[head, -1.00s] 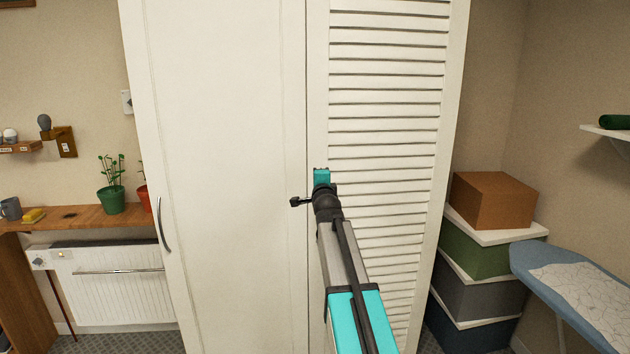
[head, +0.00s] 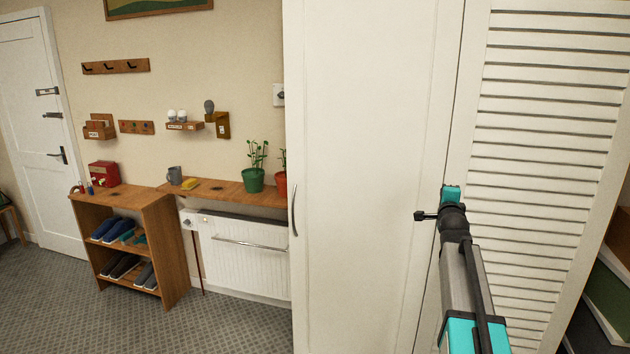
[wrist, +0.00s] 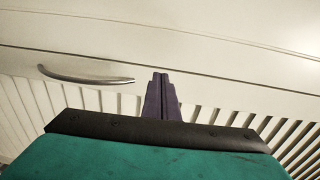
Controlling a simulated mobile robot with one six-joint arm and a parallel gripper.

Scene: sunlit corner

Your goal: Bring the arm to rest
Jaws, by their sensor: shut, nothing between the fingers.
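My arm reaches up in front of the tall white wardrobe (head: 375,120) in the head view, with its end before the louvred door (head: 550,130). In the wrist view my gripper (wrist: 160,78) shows as two dark fingers pressed together, with nothing between them. A curved metal handle (wrist: 85,77) lies on the white front to the left of the fingers, apart from them. White slats (wrist: 205,115) show beyond the gripper's teal body. I cannot tell the gap between the fingertips and the wardrobe.
A wooden shoe rack (head: 160,240), a radiator (head: 245,262) and a wooden shelf (head: 225,194) with plants stand left of the wardrobe. Stacked boxes (head: 605,290) are at the right edge. Grey carpet (head: 60,310) lies open at the lower left.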

